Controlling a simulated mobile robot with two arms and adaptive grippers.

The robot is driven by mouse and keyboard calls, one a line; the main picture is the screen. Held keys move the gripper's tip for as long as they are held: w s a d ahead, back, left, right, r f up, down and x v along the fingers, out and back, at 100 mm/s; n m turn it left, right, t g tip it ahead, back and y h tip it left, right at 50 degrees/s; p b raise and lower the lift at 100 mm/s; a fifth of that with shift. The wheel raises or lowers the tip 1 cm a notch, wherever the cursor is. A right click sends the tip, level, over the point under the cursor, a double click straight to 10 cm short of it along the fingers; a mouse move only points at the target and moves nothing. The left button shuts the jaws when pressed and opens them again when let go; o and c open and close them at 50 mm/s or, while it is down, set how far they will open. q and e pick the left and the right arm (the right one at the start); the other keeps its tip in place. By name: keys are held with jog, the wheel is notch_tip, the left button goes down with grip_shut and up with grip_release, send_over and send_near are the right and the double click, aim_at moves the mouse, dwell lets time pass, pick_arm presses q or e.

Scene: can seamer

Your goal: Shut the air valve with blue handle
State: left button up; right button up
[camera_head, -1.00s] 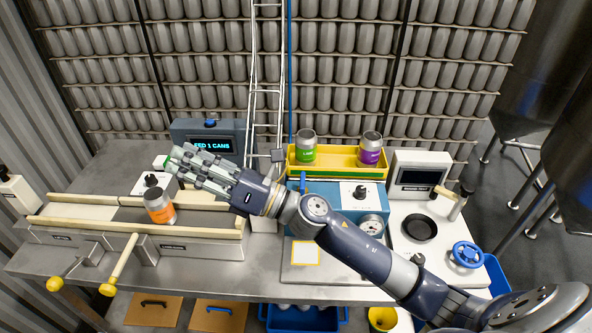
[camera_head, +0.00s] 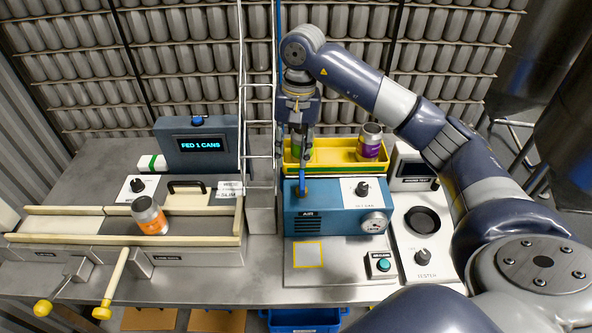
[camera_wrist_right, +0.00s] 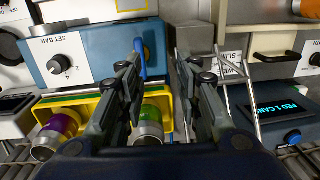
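The air valve's blue handle (camera_head: 302,177) stands upright at the left end of the blue box marked AIR (camera_head: 325,222). My right gripper (camera_head: 299,150) points down just above and behind the handle. In the right wrist view, the two fingers (camera_wrist_right: 164,62) are spread apart. The blue handle (camera_wrist_right: 142,58) shows in the gap, close to the left finger. I cannot tell whether they touch. Nothing is held. The valve body is mostly hidden. My left gripper is not in view.
Behind the box, a yellow tray (camera_head: 335,165) holds a green can (camera_wrist_right: 150,128) and a purple can (camera_head: 369,143). A white ladder-like chute (camera_head: 259,100) rises on the left. An orange can (camera_head: 150,217) stands on the seamer. A tester (camera_head: 424,252) is at right.

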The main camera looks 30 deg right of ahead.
aim_at(302, 179)
jog(key=shift+h, duration=0.5)
jog(key=d+f+p, duration=0.1)
jog(key=f, duration=0.1)
jog(key=f+p, duration=0.1)
jog(key=f, duration=0.2)
jog(key=d+f+p, duration=0.1)
jog(key=f+p, duration=0.1)
jog(key=f, duration=0.1)
jog(key=shift+s+d, duration=0.2)
jog(key=shift+d, duration=0.1)
jog(key=shift+f, duration=0.85)
jog(key=shift+c, duration=0.3)
grip_shut()
